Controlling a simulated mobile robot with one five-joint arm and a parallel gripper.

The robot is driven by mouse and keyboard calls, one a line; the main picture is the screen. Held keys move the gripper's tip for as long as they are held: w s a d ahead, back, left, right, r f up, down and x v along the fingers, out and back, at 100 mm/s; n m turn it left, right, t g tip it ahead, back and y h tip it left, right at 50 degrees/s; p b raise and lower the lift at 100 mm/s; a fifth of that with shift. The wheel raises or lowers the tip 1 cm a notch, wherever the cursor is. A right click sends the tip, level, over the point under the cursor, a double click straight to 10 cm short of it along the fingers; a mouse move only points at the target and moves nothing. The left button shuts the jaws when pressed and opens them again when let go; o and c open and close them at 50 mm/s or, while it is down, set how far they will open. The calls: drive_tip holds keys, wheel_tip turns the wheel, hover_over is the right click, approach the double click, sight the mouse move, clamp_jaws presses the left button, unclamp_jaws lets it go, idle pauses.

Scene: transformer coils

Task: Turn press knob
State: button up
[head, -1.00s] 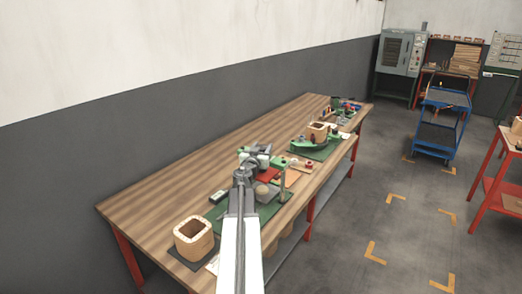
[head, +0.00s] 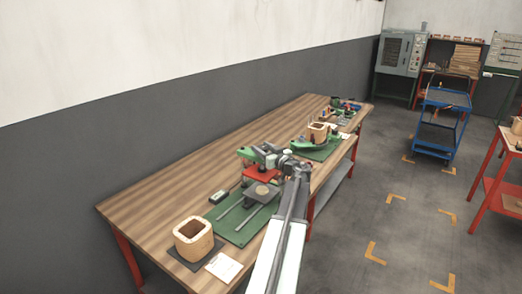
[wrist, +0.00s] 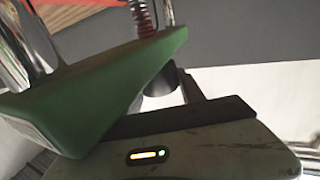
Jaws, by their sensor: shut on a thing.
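The press stands on the workbench in the head view, with a green top (head: 247,153), a red plate (head: 257,173) and a green base (head: 243,228). My gripper (head: 272,160) is at the right side of the press top. In the wrist view, the green press head (wrist: 95,95) fills the left, with shiny columns and a dark red spring (wrist: 143,18) behind it. A black round knob (wrist: 160,82) shows beneath its edge, between my gripper's fingers (wrist: 172,85). The gripper is shut on it. One finger is mostly hidden by the green head.
A square wooden coil form (head: 193,240) stands on a dark mat at the near left, with a white paper (head: 223,267) beside it. A small dark device (head: 218,197) lies left of the press. Another green fixture (head: 318,148) stands farther along.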

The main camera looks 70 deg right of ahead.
drive_tip(key=n+t+y, duration=0.1)
drive_tip(key=n+y, duration=0.1)
drive_tip(key=n+t+y, duration=0.1)
drive_tip(key=y, duration=0.2)
drive_tip(key=n+t+y, duration=0.1)
drive_tip(key=n+y, duration=0.1)
drive_tip(key=y, duration=0.1)
drive_tip(key=shift+w+d+n, duration=0.15)
drive_tip(key=shift+d+n, duration=0.15)
drive_tip(key=n+y, duration=0.3)
drive_tip(key=y, duration=0.2)
drive_tip(key=shift+a+f, duration=0.1)
drive_tip(key=shift+w+a+n+g+y, duration=0.15)
drive_tip(key=shift+n+g+y, duration=0.15)
drive_tip(key=shift+n+y, duration=0.95)
drive_tip(key=shift+a+y, duration=0.1)
drive_tip(key=shift+y, duration=0.45)
drive_tip(key=o, duration=1.1)
drive_tip(key=shift+c, duration=0.2)
drive_tip(key=o, duration=0.3)
drive_tip(key=shift+w, duration=0.1)
drive_tip(key=shift+s, duration=0.2)
